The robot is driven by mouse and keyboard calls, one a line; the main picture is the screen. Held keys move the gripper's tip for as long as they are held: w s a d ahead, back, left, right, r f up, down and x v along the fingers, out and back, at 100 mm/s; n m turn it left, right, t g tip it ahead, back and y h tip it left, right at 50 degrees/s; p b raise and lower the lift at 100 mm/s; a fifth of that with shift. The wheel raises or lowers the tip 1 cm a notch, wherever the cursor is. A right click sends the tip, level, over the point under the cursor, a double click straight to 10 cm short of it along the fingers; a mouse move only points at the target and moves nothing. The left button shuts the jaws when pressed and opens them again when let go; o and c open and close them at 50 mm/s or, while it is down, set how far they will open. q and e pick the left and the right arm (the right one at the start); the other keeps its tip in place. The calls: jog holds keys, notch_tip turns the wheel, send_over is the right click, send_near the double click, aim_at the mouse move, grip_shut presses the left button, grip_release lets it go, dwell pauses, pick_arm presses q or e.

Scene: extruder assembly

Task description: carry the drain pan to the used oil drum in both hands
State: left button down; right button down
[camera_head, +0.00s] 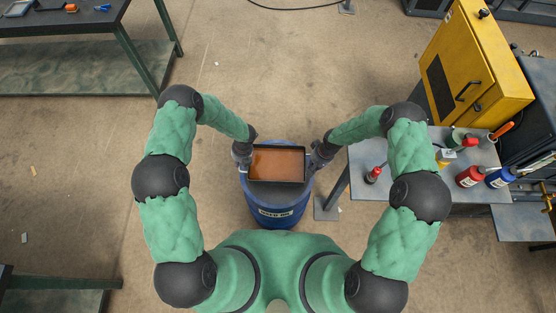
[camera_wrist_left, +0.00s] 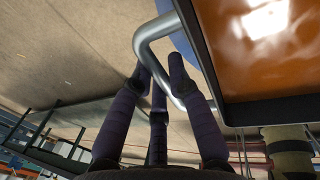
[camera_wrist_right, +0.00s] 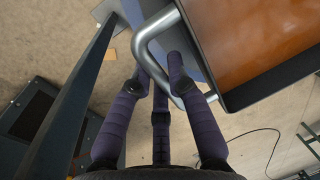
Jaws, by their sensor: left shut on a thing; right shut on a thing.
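The drain pan (camera_head: 277,163) is a dark rectangular tray with brown-orange oil in it. It is over the top of the blue used oil drum (camera_head: 276,212); I cannot tell whether it touches the drum. My left gripper (camera_head: 243,153) is shut on the metal handle at the pan's left side, and the handle (camera_wrist_left: 150,38) shows between its fingers in the left wrist view. My right gripper (camera_head: 318,153) is shut on the right handle, which also shows in the right wrist view (camera_wrist_right: 150,40). The pan looks about level. The drum's top is mostly hidden.
A workbench (camera_head: 100,60) is at the far left. The floor left of the drum is clear.

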pick_arm(q)
jog(key=shift+w, duration=0.1)
pick_arm(e)
jog(key=shift+w, duration=0.1)
pick_arm(q)
jog(key=shift+r, duration=0.15)
pick_arm(e)
jog(key=shift+r, duration=0.15)
pick_arm(q)
jog(key=shift+f, duration=0.25)
pick_arm(e)
jog(key=shift+f, duration=0.25)
